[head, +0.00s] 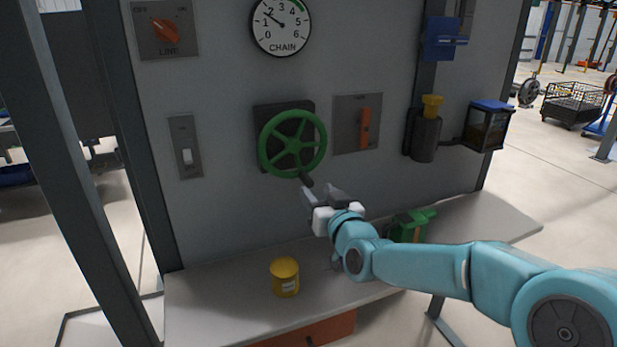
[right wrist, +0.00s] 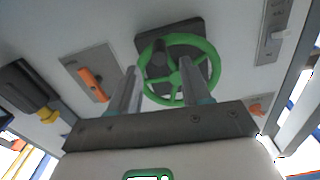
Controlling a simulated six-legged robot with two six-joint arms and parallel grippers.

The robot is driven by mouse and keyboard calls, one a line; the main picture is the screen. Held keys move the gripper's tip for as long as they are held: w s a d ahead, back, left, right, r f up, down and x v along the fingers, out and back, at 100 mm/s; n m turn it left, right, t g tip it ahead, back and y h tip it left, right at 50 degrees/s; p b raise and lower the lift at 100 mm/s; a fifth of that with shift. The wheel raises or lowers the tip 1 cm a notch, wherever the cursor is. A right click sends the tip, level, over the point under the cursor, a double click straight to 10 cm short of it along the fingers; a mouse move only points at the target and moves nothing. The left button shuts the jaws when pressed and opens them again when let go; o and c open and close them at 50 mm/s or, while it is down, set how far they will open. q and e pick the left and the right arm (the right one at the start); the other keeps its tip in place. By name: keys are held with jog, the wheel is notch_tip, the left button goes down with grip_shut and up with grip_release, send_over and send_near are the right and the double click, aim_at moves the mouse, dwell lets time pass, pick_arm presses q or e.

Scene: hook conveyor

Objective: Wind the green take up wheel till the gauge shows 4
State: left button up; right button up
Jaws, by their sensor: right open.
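The green take up wheel (head: 292,143) is mounted on the grey panel, with a dark crank handle (head: 306,181) at its lower rim. The CHAIN gauge (head: 281,26) above it has its needle between 1 and 2; a green band lies near 4. My right gripper (head: 320,193) is open and empty, just below and right of the handle. In the right wrist view, the wheel (right wrist: 207,47) shows beyond the two spread fingers (right wrist: 159,72), and the dark handle lies between their tips in the picture. Whether they touch it I cannot tell. My left gripper is out of view.
The panel also carries an orange LINE knob (head: 166,31), a white switch (head: 187,156) and an orange lever (head: 365,128). A yellow-lidded pot (head: 285,279) and a green object (head: 410,226) stand on the shelf (head: 220,297). A grey cylinder (head: 425,139) is at right.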

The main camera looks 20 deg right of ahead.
aim_at(310, 184)
jog(key=w, duration=0.2)
jog(key=w+p, duration=0.1)
jog(key=w, duration=0.3)
jog(key=shift+a, duration=0.25)
grip_shut()
